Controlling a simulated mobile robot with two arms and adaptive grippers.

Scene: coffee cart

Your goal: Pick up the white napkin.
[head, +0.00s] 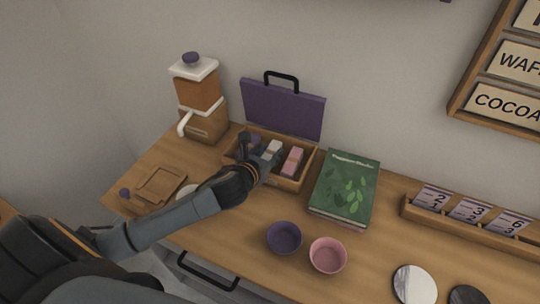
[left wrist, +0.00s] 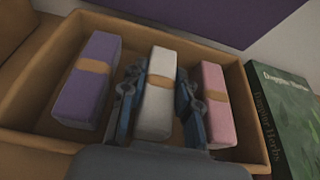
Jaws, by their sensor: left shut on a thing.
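The white napkin (left wrist: 156,95) is a rolled bundle with a tan band, standing in the middle of an open wooden box. It also shows in the head view (head: 273,147). My left gripper (left wrist: 158,100) reaches into the box, with one finger on each side of the white napkin, and is shut on it. In the head view the left gripper (head: 268,160) partly hides the napkin's lower part. A purple napkin (left wrist: 90,80) lies to its left and a pink napkin (left wrist: 216,105) to its right. My right gripper is not in view.
The wooden box (head: 287,183) has a raised purple lid (head: 283,109) behind it. A green book (head: 345,187) lies close on the right. Purple (head: 284,238) and pink (head: 328,255) bowls stand in front. A grinder (head: 199,95) stands at the back left.

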